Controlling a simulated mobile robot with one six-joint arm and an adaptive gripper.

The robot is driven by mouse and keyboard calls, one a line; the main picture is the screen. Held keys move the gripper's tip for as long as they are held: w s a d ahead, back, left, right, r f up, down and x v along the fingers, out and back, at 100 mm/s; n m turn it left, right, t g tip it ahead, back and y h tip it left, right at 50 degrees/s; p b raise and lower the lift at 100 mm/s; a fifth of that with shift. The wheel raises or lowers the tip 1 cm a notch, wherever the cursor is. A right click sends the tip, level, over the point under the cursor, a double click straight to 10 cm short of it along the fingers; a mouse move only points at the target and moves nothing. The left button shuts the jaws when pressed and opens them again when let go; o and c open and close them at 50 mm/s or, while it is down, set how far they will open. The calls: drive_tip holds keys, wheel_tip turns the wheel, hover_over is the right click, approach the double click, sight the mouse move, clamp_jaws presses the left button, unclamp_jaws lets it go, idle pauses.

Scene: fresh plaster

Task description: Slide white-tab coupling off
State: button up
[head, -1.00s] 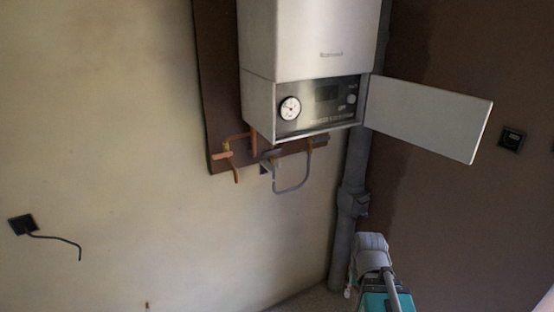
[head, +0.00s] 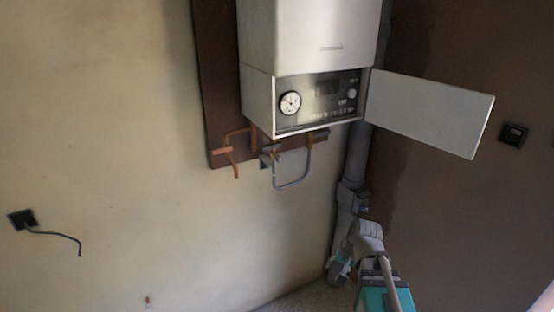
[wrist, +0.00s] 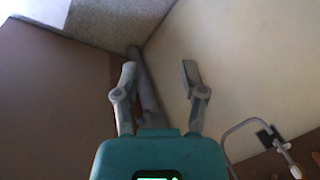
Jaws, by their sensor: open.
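A grey looped hose (head: 290,185) hangs under the boiler, its two ends meeting fittings at the pipework. The left end fitting (head: 268,158) is grey; no white tab can be made out on it at this size. The loop also shows at the lower right of the wrist view (wrist: 236,130), with a dark fitting (wrist: 268,137) at its end. My gripper (wrist: 158,70) is open and empty, its two grey fingers spread apart. It is below and to the right of the hose in the head view, apart from it.
The white boiler (head: 305,40) has its flap (head: 430,113) swung open to the right. Copper pipes (head: 228,150) stand left of the hose. A grey vertical pipe (head: 352,165) runs down the corner near my arm. A black wall socket (head: 22,220) has a loose cable. The wall below the hose is clear.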

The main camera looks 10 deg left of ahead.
drive_tip(key=w+a+r+m+t+y, duration=0.3)
drive_tip(key=w+a+r+m+y, duration=0.15)
drive_tip(key=w+a, duration=0.3)
drive_tip(key=m+t+y+b, duration=0.1)
drive_tip(key=m+t+y, duration=0.2)
drive_tip(key=m+t, duration=1.3)
approach(280, 159)
drive_tip(key=shift+s+d+r+m+g+h, duration=0.1)
drive_tip(key=shift+s+d+r+m+g, duration=0.35)
drive_tip(key=shift+r+m+g, duration=0.45)
drive_tip(key=shift+s+d+r+m+g+h, duration=0.1)
drive_tip(key=shift+s+d+r+m+g, duration=0.35)
drive_tip(key=shift+m+g, duration=0.6)
drive_tip(key=shift+s+d+r+m+g+h, duration=0.1)
drive_tip(key=shift+s+d+r+m+g, duration=0.3)
drive_tip(key=shift+r+m+g, duration=0.6)
drive_tip(key=shift+w+f, duration=0.1)
drive_tip(key=shift+w, duration=0.2)
drive_tip(key=x, duration=1.3)
drive_tip(key=shift+w+a+f, duration=0.1)
drive_tip(key=shift+w+a, duration=0.05)
drive_tip(key=shift+w, duration=0.05)
clamp_jaws()
